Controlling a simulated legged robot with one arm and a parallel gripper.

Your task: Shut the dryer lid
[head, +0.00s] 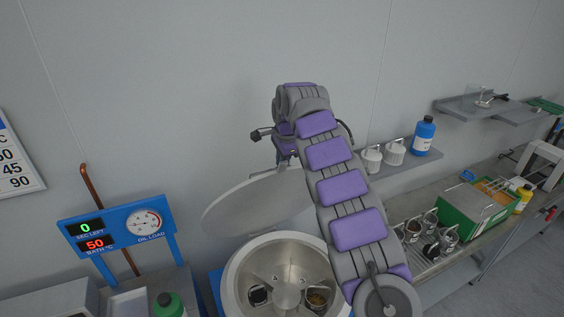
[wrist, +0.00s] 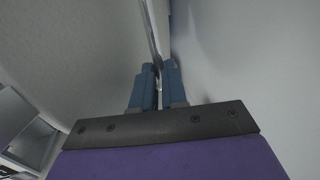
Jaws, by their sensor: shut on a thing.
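The dryer lid (head: 250,204) is a round grey disc. It stands open, tilted up above the dryer (head: 232,277), a round metal drum whose mouth is uncovered. My gripper reaches over the lid's upper right edge in the head view, and my arm hides part of the lid there. In the wrist view my gripper (wrist: 158,70) has its two blue fingers close together, shut on the thin rim of the lid (wrist: 151,35). Two small baskets (head: 258,295) (head: 317,299) sit inside the drum.
A blue display panel (head: 118,227) reads 0 and 50 at left, by a copper pipe (head: 97,190). At right, a wall shelf (head: 434,160) holds white cups and a blue bottle (head: 424,136). A green box (head: 470,225) and metal baskets stand on the bench. The wall is close behind.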

